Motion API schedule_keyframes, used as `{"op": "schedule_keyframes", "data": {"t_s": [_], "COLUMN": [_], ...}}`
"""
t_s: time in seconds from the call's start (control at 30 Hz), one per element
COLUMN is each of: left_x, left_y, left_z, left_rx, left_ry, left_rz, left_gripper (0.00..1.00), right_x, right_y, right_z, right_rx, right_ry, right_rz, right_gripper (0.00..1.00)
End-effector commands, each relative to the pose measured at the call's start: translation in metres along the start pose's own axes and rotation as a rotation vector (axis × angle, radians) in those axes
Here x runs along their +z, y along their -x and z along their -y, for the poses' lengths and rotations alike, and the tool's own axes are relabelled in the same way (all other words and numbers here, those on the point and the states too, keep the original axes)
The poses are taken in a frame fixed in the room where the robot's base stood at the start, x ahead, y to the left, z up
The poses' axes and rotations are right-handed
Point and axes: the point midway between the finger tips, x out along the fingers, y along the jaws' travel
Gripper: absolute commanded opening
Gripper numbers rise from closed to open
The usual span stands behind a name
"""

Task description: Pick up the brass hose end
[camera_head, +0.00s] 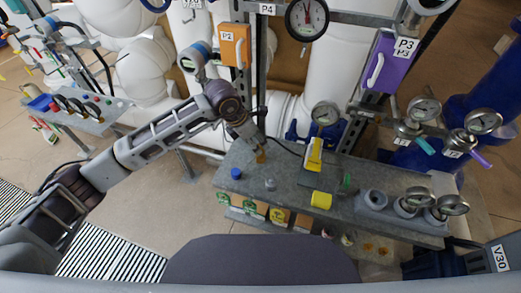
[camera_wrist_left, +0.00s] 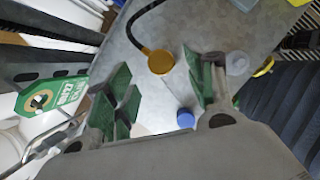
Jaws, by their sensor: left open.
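The brass hose end (camera_head: 261,157) is a small golden round fitting near the back left of the grey bench. It shows well in the left wrist view (camera_wrist_left: 160,61), with a black hose running from it. My left gripper (camera_head: 257,142) is just above and behind it in the head view, partly covering it. In the left wrist view my left gripper (camera_wrist_left: 160,92) has its two green-padded fingers spread wide. The brass end appears between their lines, beyond the tips, with nothing held. Whether a finger touches it cannot be told. My right gripper is not in view.
The grey bench (camera_head: 300,188) carries a blue cap (camera_head: 236,173), a small grey cap (camera_head: 270,184), a yellow cylinder (camera_head: 321,200) and a yellow device (camera_head: 314,153). Gauges stand at its right. An orange box (camera_head: 235,45) and pipes rise behind.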

Motion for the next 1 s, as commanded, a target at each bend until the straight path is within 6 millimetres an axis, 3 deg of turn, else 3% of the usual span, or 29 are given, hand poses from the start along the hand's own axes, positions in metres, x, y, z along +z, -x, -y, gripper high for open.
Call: {"op": "schedule_keyframes", "data": {"t_s": [0.5, 1.0], "left_x": [0.001, 0.001], "left_y": [-0.047, -0.049], "left_z": [0.002, 0.001], "left_rx": [-0.001, 0.0], "left_ry": [0.001, 0.0], "left_rz": [-0.002, -0.001], "left_gripper": [0.55, 0.55], "right_x": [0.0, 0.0], "right_y": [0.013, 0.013], "right_z": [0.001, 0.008], "right_rx": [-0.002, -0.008], "right_ry": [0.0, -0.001], "right_rz": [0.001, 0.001], "right_gripper": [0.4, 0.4]}}
